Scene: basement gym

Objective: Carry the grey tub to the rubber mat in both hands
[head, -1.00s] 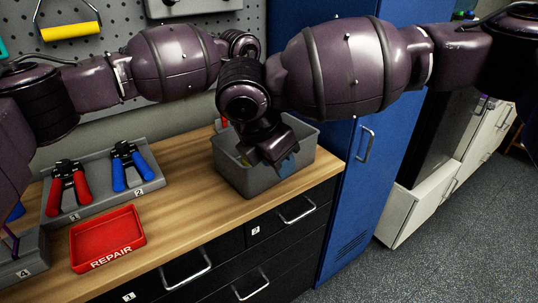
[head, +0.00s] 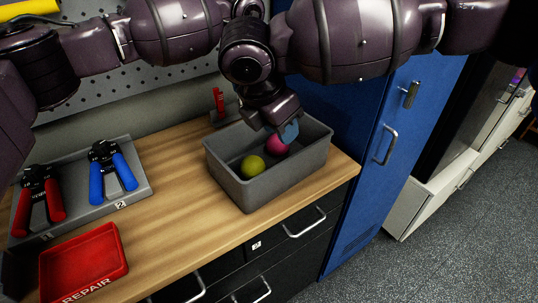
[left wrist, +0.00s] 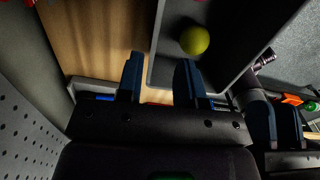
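The grey tub (head: 270,186) stands upright on the wooden bench, with a yellow-green ball (head: 253,166) and a pink ball (head: 278,146) inside. My left gripper is hidden there behind the other arm's wrist. In the left wrist view my left gripper (left wrist: 160,80) is open and empty, its fingers apart above a tub corner. My right gripper (left wrist: 276,118) shows beside it, fingers apart. I see no rubber mat.
A grey tray with red pliers (head: 40,195) and blue pliers (head: 112,172), and a red REPAIR tray (head: 84,262), lie left of the tub. A tall blue cabinet (head: 345,215) stands right of the bench. Speckled floor (head: 455,235) is clear at the right.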

